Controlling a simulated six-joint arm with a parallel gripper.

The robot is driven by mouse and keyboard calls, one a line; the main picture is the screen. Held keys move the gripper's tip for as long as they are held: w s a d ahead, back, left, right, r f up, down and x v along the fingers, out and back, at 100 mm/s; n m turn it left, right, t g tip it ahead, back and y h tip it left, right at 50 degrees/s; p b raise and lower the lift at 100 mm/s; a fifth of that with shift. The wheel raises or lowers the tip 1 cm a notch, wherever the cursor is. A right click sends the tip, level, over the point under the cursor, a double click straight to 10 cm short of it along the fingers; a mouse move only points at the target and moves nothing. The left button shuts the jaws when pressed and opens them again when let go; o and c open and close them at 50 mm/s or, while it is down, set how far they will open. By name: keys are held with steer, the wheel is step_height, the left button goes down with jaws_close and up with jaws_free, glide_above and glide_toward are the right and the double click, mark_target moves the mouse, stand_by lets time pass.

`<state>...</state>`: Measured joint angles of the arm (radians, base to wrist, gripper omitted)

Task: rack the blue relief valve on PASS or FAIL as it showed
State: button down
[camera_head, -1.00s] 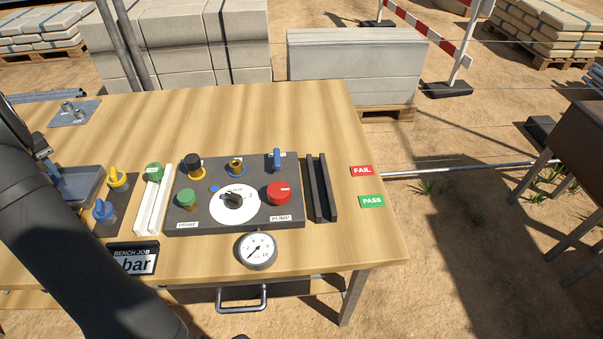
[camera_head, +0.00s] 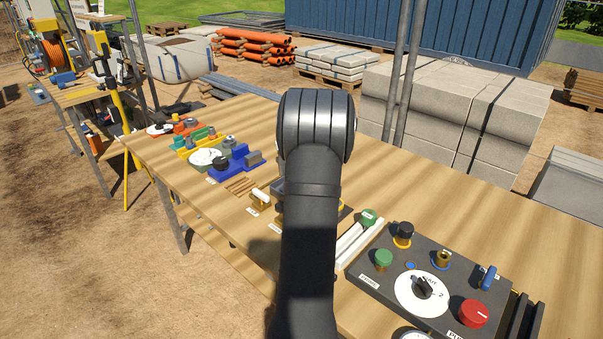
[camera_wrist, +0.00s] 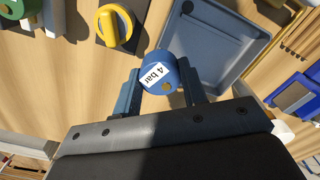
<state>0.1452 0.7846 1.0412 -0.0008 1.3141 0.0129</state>
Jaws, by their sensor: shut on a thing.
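The blue relief valve (camera_wrist: 160,62), a round blue cap with a white "4 bar" label, sits between the jaws of my gripper (camera_wrist: 163,88) in the wrist view. The jaws are shut on it, one on each side. I cannot tell whether it is clear of its dark stand. A yellow valve (camera_wrist: 116,26) stands just beyond it. In the head view my arm hides the gripper and the blue valve. The black channel rack (camera_head: 522,320) shows partly at the lower right edge. The PASS and FAIL labels are out of view.
The dark test panel (camera_head: 385,285) carries a dial, green, black and red knobs and a blue lever. A white rack (camera_head: 350,247) with a green valve (camera_head: 368,217) stands beside it. A grey tray (camera_wrist: 192,62) is close to my gripper. Coloured fixtures (camera_head: 205,157) occupy the bench's far left.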

steer(key=s+d+r+m, duration=0.1)
steer(key=s+d+m, duration=0.1)
steer(key=s+d, duration=0.6)
steer(key=s+d+r+m, duration=0.1)
steer(key=s+d+m, duration=0.25)
steer(key=d, duration=0.85)
steer(key=s+d+r+m, duration=0.1)
steer(key=s+d, duration=0.6)
steer(key=d, duration=0.3)
steer(key=s+d+m, duration=0.2)
steer(key=s+d, duration=0.2)
steer(key=s, duration=0.4)
steer(key=s+d+r+m, duration=0.1)
steer(key=s+d+m, duration=0.1)
steer(key=s+d, duration=0.3)
steer(key=s+d+r+m, duration=0.1)
steer(key=s+d, duration=0.3)
steer(key=s, duration=0.9)
steer(key=shift+s+d+r+m, duration=0.2)
steer(key=shift+s+d+m, duration=0.05)
steer(key=shift+m, duration=0.6)
steer(key=shift+f, duration=2.5)
steer(key=shift+f, duration=0.4)
steer(key=shift+f, duration=1.05)
steer(key=shift+f, duration=0.45)
